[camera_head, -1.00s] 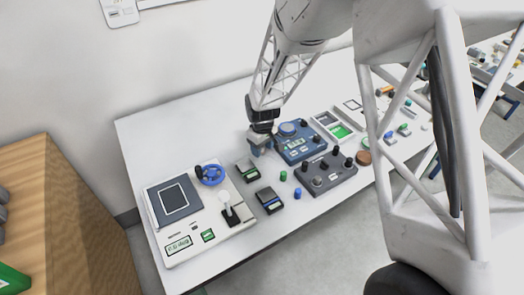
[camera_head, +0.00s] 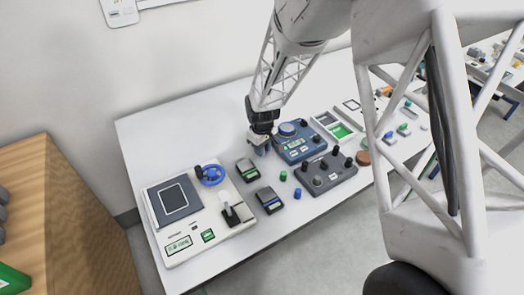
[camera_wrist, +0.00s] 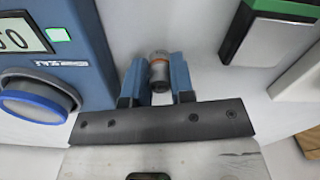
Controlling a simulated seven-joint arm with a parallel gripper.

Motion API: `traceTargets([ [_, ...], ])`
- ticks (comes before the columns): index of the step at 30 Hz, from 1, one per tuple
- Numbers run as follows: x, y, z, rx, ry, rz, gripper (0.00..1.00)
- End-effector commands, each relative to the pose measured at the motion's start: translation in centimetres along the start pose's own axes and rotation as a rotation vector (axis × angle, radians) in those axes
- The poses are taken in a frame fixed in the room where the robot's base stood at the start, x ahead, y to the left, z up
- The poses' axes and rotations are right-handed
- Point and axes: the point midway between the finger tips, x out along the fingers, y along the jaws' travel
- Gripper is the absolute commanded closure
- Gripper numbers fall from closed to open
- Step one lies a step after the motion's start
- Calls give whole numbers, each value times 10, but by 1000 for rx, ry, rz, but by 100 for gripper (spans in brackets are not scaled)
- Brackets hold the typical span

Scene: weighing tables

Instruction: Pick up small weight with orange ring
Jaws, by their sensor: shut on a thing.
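The small weight (camera_wrist: 159,70) shows in the wrist view as a short metal cylinder with an orange-brown ring around it. It sits between the two blue fingers of my gripper (camera_wrist: 158,78), which is shut on it. In the head view my gripper (camera_head: 262,150) is low over the white table, just left of a blue device. The weight cannot be made out in the head view. Whether it touches the table is not clear.
The blue device (camera_head: 297,150) with a blue knob stands close on the right. A black box with a green top (camera_head: 247,169) is near, towards the front. A white scale (camera_head: 211,229) and a dark grey knobbed box (camera_head: 333,177) stand farther off.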

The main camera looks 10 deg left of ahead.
Motion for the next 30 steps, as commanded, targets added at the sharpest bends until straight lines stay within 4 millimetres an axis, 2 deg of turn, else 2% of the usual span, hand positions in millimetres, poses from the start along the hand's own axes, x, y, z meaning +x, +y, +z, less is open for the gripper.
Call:
traceTargets([
  [13, -6, 0, 0, 0, 1, 0, 100],
  [22, -35, 0, -1, 0, 3, 1, 100],
  [30, -40, -18, 33, 0, 0, 0, 100],
])
